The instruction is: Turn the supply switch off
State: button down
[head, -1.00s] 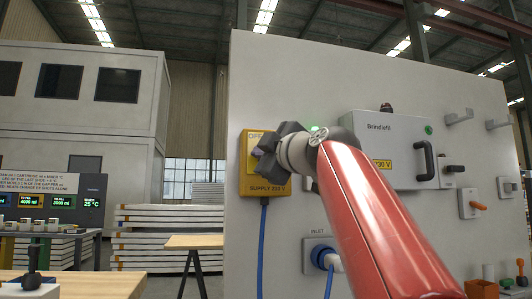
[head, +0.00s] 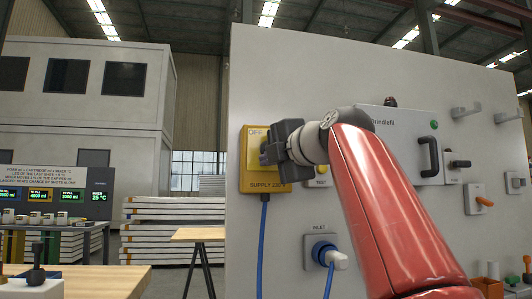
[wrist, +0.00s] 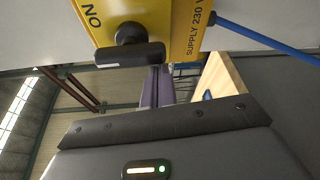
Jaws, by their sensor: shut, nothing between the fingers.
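The supply switch is a yellow box (head: 254,178) on the left of the grey panel, marked OFF at its top left and SUPPLY 230 V along its bottom. It also shows in the wrist view (wrist: 190,20), turned sideways, with part of its lettering. Its black handle (wrist: 128,54) stands out from the box, its bar roughly upright relative to the label. My gripper (head: 265,152) is in front of the box's right side and hides most of the handle in the head view. In the wrist view my shut, empty fingers (wrist: 155,85) end close to the handle bar; contact cannot be told.
A blue cable (head: 262,245) hangs below the box. Right of it are a TEST button (head: 321,170), an INLET plug (head: 323,252) and the Brindlefil cabinet (head: 428,150) with its black handle. A wooden table (head: 198,234) stands left of the panel.

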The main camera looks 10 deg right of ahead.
jog(key=shift+w+d+f+n+g+h+p, duration=0.15)
jog(key=shift+d+n+g+h+p, duration=0.25)
jog(key=shift+d+n, duration=0.6)
jog(key=shift+d, duration=0.15)
dwell(0.6)
jog(key=a+f+b, duration=0.3)
jog(key=f+b, duration=0.1)
jog(key=r+v, duration=0.2)
jog(key=v, duration=0.8)
jog(key=shift+a+p, duration=0.3)
